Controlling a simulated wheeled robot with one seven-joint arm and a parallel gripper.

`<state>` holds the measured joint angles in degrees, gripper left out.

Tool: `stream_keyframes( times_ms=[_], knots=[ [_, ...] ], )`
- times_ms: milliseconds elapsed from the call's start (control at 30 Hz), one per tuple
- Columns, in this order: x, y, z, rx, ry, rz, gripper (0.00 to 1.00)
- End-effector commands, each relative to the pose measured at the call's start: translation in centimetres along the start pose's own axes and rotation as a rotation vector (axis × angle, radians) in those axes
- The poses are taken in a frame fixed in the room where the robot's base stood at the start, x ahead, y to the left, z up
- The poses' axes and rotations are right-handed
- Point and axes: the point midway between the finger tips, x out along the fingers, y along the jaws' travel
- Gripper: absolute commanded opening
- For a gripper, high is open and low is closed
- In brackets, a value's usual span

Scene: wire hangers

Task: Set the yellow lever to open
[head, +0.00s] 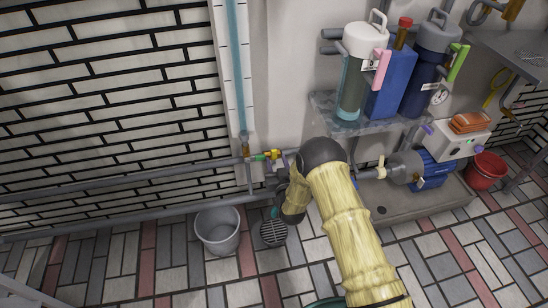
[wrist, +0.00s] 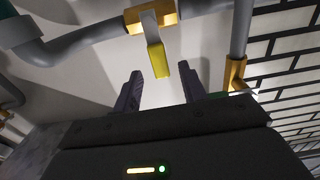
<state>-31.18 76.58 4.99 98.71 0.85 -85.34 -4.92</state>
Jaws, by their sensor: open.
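The yellow lever (wrist: 157,60) hangs from a grey stem on a brass valve body (wrist: 150,17) in the wrist view. It points down toward the gap between my fingers. My gripper (wrist: 161,80) is open, with one dark finger on each side of the gap. The lever's tip shows between the finger directions; I cannot tell how deep it sits, and no contact is visible. In the head view a small yellow part (head: 273,154) shows on the wall pipe beside a green band. My gripper is largely hidden there by my arm.
Grey pipes (head: 130,185) run along the brick wall. A grey bucket (head: 218,232) stands on the tiled floor near a drain grate (head: 273,233). Filter canisters (head: 362,70) stand on a shelf at right, above a blue pump (head: 434,168). A red bucket (head: 486,171) is farther right.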

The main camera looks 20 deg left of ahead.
Motion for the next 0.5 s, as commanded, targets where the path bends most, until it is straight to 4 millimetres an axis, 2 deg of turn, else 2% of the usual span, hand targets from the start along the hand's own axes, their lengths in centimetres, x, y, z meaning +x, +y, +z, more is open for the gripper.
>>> stream_keyframes(
  times_ms=[100,200,333,500],
  knots=[
    [2.1,0.0,0.2,0.000,0.004,0.000,0.42],
    [3.4,0.0,0.2,0.000,0.003,0.000,0.42],
    [4.4,0.0,0.1,0.000,0.000,0.000,0.42],
    [4.6,0.0,0.0,0.000,-0.001,0.000,0.42]
  ],
)
